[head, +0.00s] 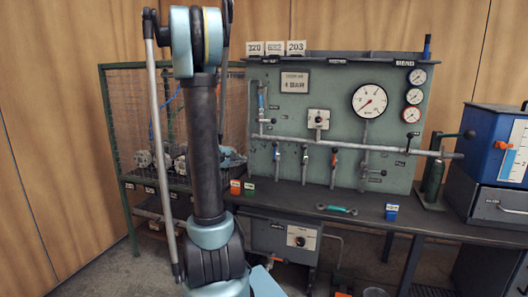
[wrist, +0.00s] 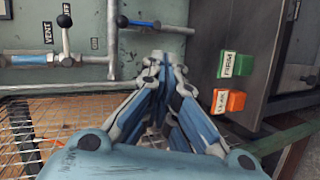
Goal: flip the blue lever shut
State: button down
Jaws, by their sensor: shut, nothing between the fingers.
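I cannot tell for sure which is meant. My gripper (wrist: 158,58) is shut and empty, its tips just below the blue handle in the wrist picture, apparently apart from it.
A black-knobbed lever (wrist: 65,30) is beside the VENT label. Green (wrist: 235,64) and orange (wrist: 229,101) blocks sit on the bench. A wire cage (head: 130,115) stands left of the panel (head: 330,90).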

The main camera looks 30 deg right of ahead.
jog(key=w+d+f+n+t+h, duration=0.2)
jog(key=w+d+f+n+h, duration=0.2)
jog(key=w+d, duration=0.4)
jog(key=shift+w+n+t+h, duration=0.3)
jog(key=shift+w+n, duration=0.15)
jog(key=shift+n, duration=0.15)
jog(key=shift+d, duration=0.2)
jog(key=s+d+r+x, duration=0.1)
jog(key=s+x, duration=0.1)
jog(key=x, duration=1)
jog(key=shift+d, duration=0.3)
jog(key=shift+s+d+r+m, duration=0.1)
jog(key=shift+s+d+m, duration=0.05)
jog(key=shift+m, duration=0.35)
